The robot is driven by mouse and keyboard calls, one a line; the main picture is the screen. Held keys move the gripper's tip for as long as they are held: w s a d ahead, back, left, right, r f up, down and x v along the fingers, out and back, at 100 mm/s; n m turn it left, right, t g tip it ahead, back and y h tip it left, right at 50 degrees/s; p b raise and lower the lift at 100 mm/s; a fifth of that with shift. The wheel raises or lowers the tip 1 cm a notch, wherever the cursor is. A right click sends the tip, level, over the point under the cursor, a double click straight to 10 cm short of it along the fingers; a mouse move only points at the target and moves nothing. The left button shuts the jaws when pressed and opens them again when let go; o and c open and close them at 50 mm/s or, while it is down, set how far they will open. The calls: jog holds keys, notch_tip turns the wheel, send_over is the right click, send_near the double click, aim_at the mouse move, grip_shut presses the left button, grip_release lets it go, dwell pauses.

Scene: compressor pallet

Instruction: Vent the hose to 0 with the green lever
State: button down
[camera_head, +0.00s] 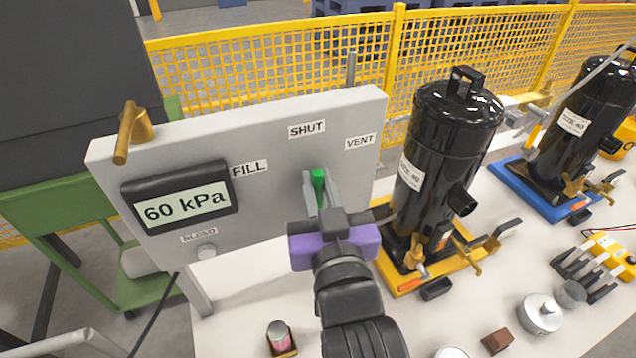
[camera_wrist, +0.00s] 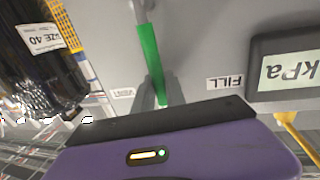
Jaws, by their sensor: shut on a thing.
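The grey panel (camera_head: 270,190) stands upright, with the labels FILL (camera_head: 249,168), SHUT (camera_head: 307,130) and VENT (camera_head: 360,142). Its display (camera_head: 182,199) reads 60 kPa. The green lever (camera_head: 318,181) sits below SHUT and points up, roughly between FILL and VENT. My gripper (camera_head: 315,196) is at the panel with its fingers shut on the green lever. FILL (camera_wrist: 225,82) and part of the display (camera_wrist: 285,70) also show there.
A brass handle (camera_head: 130,130) sticks out at the panel's upper left. A black compressor (camera_head: 445,150) on a yellow base (camera_head: 400,288) stands close to the right. Small parts lie on the white table (camera_head: 240,315). A yellow fence (camera_head: 270,60) is behind.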

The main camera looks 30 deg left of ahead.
jog(key=shift+d, duration=0.1)
dwell(0.3)
jog(key=shift+w+d+m+p, duration=0.7)
jog(key=shift+w+m+p, duration=0.15)
jog(key=shift+m, duration=0.25)
jog(key=shift+w+d+f+m+g+p, duration=0.3)
jog(key=shift+w+d+m+g+p, duration=0.35)
jog(key=shift+m, duration=0.55)
jog(key=shift+w+d+f+m+p, duration=0.6)
jog(key=shift+w+m+p, duration=0.1)
jog(key=shift+m, duration=0.4)
jog(key=shift+w+d+f+m+g+p, duration=0.2)
jog(key=shift+w+d+f+m+g, duration=0.1)
jog(key=shift+f+m, duration=0.2)
jog(key=shift+w+d+f+m+g+p, duration=0.2)
jog(key=shift+w+f+m, duration=0.15)
jog(key=shift+m, duration=0.25)
jog(key=c, duration=1.4)
grip_release()
jog(key=shift+o, duration=0.2)
